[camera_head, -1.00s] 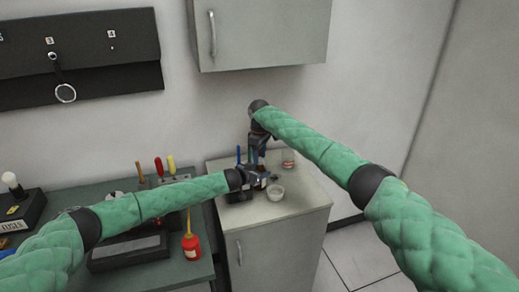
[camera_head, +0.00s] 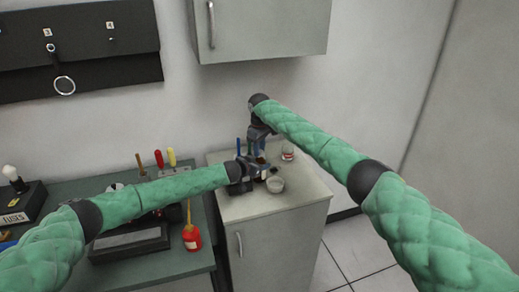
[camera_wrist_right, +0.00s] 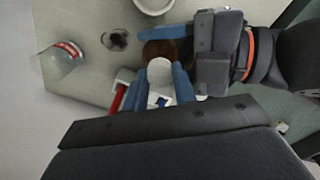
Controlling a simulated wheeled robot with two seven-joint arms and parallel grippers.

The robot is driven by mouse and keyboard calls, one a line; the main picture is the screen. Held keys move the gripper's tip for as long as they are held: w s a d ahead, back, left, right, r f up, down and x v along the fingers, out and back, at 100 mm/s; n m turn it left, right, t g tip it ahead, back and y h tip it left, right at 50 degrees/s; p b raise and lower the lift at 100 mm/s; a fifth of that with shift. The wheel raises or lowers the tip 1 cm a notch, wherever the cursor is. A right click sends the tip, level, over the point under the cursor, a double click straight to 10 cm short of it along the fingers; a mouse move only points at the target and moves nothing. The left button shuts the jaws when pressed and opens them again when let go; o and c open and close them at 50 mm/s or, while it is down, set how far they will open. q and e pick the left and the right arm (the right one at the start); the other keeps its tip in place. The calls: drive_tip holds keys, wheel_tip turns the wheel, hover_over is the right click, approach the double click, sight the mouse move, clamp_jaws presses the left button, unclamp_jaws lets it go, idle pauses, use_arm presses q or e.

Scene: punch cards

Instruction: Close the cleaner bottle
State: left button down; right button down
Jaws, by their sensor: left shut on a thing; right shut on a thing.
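The cleaner bottle is a small brown bottle (camera_wrist_right: 158,48), seen from above in the right wrist view and mostly hidden by the grippers. My left gripper (camera_head: 262,168) comes in from the left over the small cabinet and is shut on the bottle; in the right wrist view it reaches in from the right. My right gripper (camera_head: 257,146) points down from above, over the left one. In the right wrist view its blue fingers (camera_wrist_right: 158,90) are shut on a white cap (camera_wrist_right: 160,72) with a rounded top. The cap lines up over the bottle; whether they touch is unclear.
A white bowl (camera_head: 276,186) stands at the front of the cabinet top (camera_head: 300,190). A clear jar with a red label (camera_head: 288,153) stands behind, to the right. A small dark item (camera_wrist_right: 115,40) lies near the bowl. A red oil can (camera_head: 192,238) stands on the green bench.

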drive_tip(key=c, duration=1.1)
unclamp_jaws()
drive_tip(key=shift+o, duration=0.2)
drive_tip(key=shift+r, duration=0.15)
wheel_tip(320, 180, up, 12)
drive_tip(key=shift+w, duration=0.1)
use_arm(q)
drive_tip(key=c, duration=0.5)
unclamp_jaws()
use_arm(e)
drive_tip(key=shift+f, duration=0.25)
